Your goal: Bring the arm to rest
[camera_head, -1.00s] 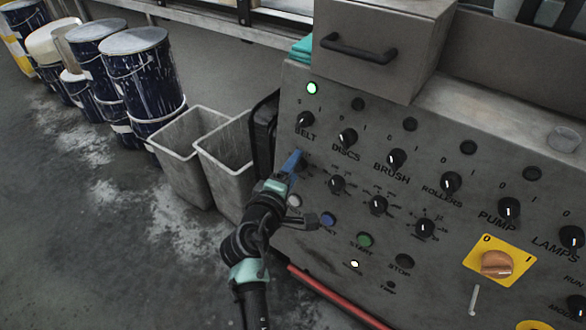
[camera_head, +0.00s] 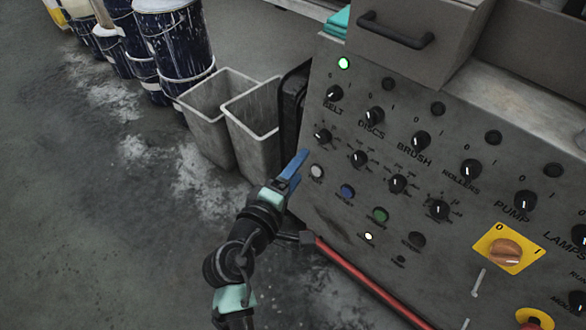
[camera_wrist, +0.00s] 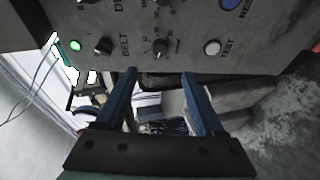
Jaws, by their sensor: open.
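My gripper (camera_head: 293,168) is in front of the lower left part of the grey control panel (camera_head: 330,205) in the head view, its blue fingers pointing up and to the right. In the wrist view my gripper (camera_wrist: 158,100) has its two blue fingers apart with nothing between them. The BELT knob (camera_wrist: 103,46) and the white TEST button (camera_wrist: 212,47) show beyond the fingertips. The fingers appear apart from the panel. A green lamp (camera_head: 343,63) is lit at the panel's upper left.
Two grey bins (camera_head: 254,125) stand left of the panel. Stained paint buckets (camera_head: 175,45) stand farther back. A red bar (camera_head: 365,280) runs low along the panel front. A yellow plate with an orange switch (camera_head: 506,250) is at the right. Floor at the left is open.

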